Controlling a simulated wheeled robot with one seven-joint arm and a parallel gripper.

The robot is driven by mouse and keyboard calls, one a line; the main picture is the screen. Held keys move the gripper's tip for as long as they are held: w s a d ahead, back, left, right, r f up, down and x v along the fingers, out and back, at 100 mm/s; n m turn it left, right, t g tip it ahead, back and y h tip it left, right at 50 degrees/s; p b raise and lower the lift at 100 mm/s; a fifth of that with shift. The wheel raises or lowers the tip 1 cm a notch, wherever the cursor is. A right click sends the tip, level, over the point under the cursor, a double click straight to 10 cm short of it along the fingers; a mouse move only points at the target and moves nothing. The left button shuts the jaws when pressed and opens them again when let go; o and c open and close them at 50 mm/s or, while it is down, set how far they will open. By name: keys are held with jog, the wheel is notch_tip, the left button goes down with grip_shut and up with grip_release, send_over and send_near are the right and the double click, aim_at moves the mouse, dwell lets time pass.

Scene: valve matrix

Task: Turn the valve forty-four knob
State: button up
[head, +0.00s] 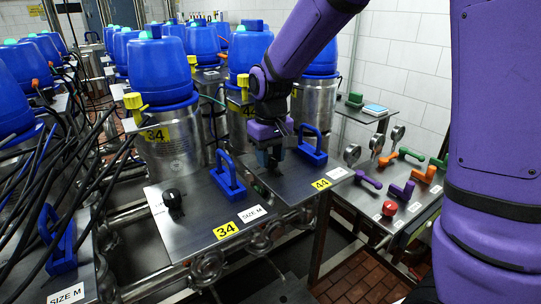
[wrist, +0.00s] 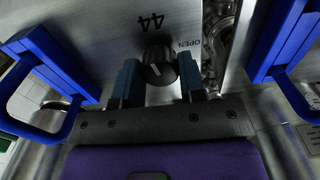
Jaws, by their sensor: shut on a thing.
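The valve forty-four knob (wrist: 160,68) is black and round with a pale pointer line, on a metal plate marked "44" and "OPEN" in the wrist view. My gripper (wrist: 160,84) has a finger on each side of the knob and is shut on it. In the head view my gripper (head: 268,155) reaches down onto the plate with the yellow "44" label (head: 321,184), and hides the knob there. The pointer line slants; the "OPEN" mark lies to the right of the knob in the wrist view.
Blue handles stand on both sides of my gripper, one (head: 312,146) right and one (head: 228,175) left. The valve 34 knob (head: 173,200) is on the neighbouring plate. Blue-topped canisters (head: 165,75) stand behind. A side table holds gauges and coloured handles (head: 401,193).

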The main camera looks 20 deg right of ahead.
aim_at(271, 157)
jog(key=n, duration=0.4)
jog(key=shift+n, duration=1.7)
jog(key=o, duration=0.9)
notch_tip(271, 157, up, 11)
jog(key=shift+f, duration=0.1)
